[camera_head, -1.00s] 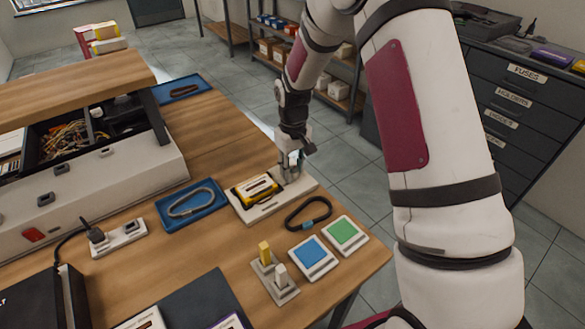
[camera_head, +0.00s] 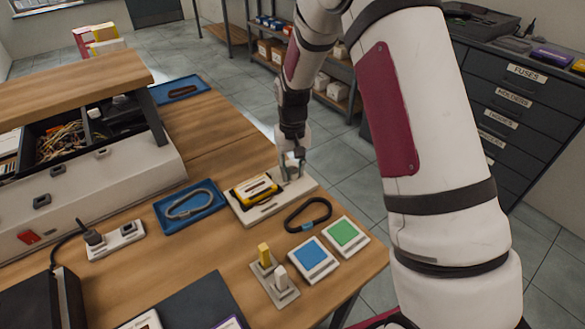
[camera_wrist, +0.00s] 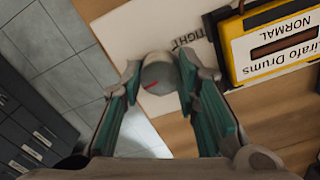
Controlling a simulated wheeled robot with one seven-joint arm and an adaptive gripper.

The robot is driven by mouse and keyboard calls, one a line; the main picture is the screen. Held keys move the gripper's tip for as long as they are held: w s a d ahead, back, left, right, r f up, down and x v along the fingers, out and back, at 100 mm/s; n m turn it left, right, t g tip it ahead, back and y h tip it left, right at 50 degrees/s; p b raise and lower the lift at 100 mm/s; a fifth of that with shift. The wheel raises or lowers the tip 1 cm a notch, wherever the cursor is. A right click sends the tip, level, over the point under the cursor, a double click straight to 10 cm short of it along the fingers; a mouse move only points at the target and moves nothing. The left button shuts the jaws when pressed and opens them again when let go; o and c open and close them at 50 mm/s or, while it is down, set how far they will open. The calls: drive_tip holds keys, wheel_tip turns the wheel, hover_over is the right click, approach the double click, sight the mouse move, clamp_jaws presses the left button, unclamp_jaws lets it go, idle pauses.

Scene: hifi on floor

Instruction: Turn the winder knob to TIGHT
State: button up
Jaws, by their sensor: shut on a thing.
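The winder knob (camera_wrist: 158,76) is a round grey knob with a red pointer line, seen in the wrist view on a white board (camera_wrist: 115,22). The board also shows in the head view (camera_head: 262,212). My gripper (camera_wrist: 158,72) is shut on the knob, with a green-padded finger on each side. In the head view my gripper (camera_head: 291,166) is at the board's far right end, and the knob is hidden there. The TIGHT label (camera_wrist: 188,40) is printed just beyond the knob. The red line points left, slightly downward, away from the label. A yellow cassette (camera_wrist: 268,45) lies beside the knob.
A black carabiner-shaped loop (camera_head: 308,215), a blue pad (camera_head: 313,257) and a green pad (camera_head: 345,233) lie in front of the board. A blue tray (camera_head: 189,205) with a grey loop is to its left. The table edge is close on the right.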

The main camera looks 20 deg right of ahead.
sight(292, 170)
drive_tip(key=o, duration=1.2)
drive_tip(key=shift+c, duration=0.2)
wheel_tip(292, 170, up, 12)
